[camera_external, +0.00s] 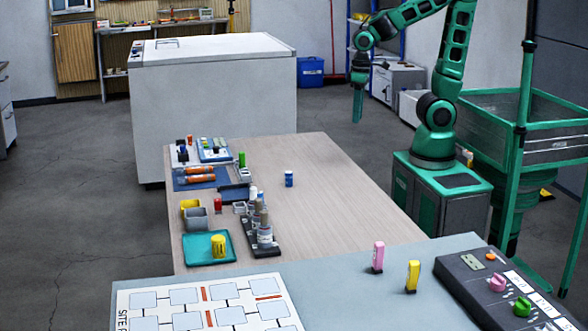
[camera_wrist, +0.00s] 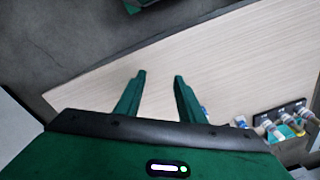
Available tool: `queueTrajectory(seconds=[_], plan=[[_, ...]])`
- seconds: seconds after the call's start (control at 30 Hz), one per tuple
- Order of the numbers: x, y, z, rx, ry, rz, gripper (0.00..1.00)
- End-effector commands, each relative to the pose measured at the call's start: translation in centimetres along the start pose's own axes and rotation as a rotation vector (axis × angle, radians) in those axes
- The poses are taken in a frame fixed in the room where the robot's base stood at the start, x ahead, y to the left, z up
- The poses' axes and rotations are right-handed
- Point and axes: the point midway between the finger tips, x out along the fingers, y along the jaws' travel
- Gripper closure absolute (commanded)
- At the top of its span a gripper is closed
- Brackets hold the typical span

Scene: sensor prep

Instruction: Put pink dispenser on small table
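The pink dispenser (camera_external: 378,257) stands upright on the grey-blue table in the foreground (camera_external: 330,290), left of a yellow dispenser (camera_external: 412,276). It does not show in the wrist view. My gripper (camera_external: 357,108) points down in the external view, high and well behind the dispenser, near the far right side of the wooden table (camera_external: 320,190). In the wrist view my gripper (camera_wrist: 160,76) is open and empty, with the wooden tabletop (camera_wrist: 225,50) beneath it. I cannot tell for sure which table is the small one.
A dark control box (camera_external: 500,290) with knobs lies right of the dispensers. A site board (camera_external: 210,306) lies at the left. Bottles (camera_external: 264,225), a teal tray (camera_external: 209,247) and a blue bottle (camera_external: 289,179) stand on the wooden table. Its right half is mostly clear.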

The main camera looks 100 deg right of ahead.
Motion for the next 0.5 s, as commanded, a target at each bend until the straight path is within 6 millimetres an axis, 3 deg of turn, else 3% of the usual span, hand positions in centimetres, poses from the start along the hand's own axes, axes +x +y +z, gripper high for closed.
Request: queueTrajectory(seconds=[0.1, 0.2, 0.33, 0.5], plan=[[-1.3, 4.1, 3.2, 0.016, -0.013, 0.023, 0.65], [-1.8, 6.2, 5.5, 0.021, -0.031, 0.030, 0.65], [-2.1, 7.8, 7.3, 0.025, -0.048, 0.031, 0.61], [-2.1, 8.2, 7.9, 0.025, -0.054, 0.031, 0.61]])
